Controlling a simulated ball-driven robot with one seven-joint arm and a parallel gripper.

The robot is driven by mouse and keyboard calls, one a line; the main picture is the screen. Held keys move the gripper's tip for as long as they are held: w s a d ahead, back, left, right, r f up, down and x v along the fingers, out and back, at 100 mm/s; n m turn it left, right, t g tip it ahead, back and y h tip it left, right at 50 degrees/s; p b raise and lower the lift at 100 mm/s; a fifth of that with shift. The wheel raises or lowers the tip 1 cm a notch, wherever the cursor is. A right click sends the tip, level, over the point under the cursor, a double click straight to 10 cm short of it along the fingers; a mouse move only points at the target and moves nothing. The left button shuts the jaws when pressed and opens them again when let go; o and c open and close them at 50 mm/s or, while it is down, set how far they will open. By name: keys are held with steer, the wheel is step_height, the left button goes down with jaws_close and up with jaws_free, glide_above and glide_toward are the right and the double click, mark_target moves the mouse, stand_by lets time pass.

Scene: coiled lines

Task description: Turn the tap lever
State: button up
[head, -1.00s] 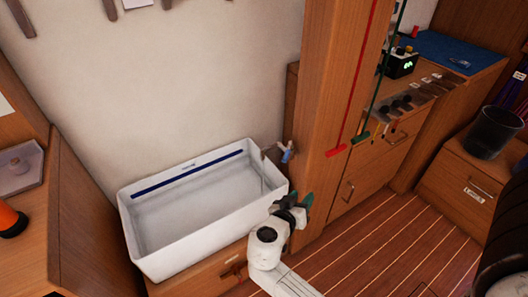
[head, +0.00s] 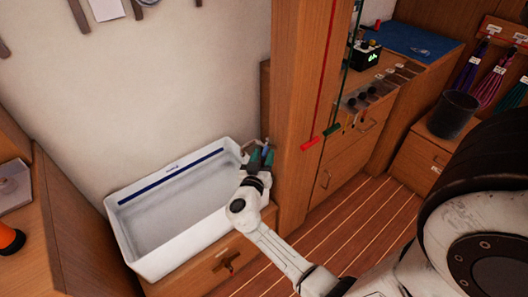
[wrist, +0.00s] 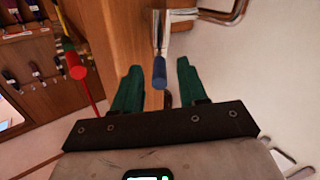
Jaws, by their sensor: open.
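The tap lever (wrist: 159,72) has a blue cylindrical end on a thin metal stem. In the wrist view it points toward my gripper (wrist: 158,80) and lies between the two green fingers in the picture, with a gap on each side. My gripper is open and holds nothing. In the head view my gripper (head: 261,157) is at the right back corner of the white sink (head: 122,240), in front of the tap (head: 247,146). The fingers hide most of the lever there. I cannot tell exactly how deep the lever sits between the fingers.
A wooden post (head: 292,180) stands just right of the tap. A red-ended rod (head: 309,143) and a green-ended rod (head: 332,131) hang beside it. A cabinet and a black bin (head: 453,114) are farther right. The plank floor (head: 320,228) looks clear.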

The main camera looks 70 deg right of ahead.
steer(key=shift+w+d, duration=0.1)
steer(key=shift+d, duration=0.85)
jaws_close()
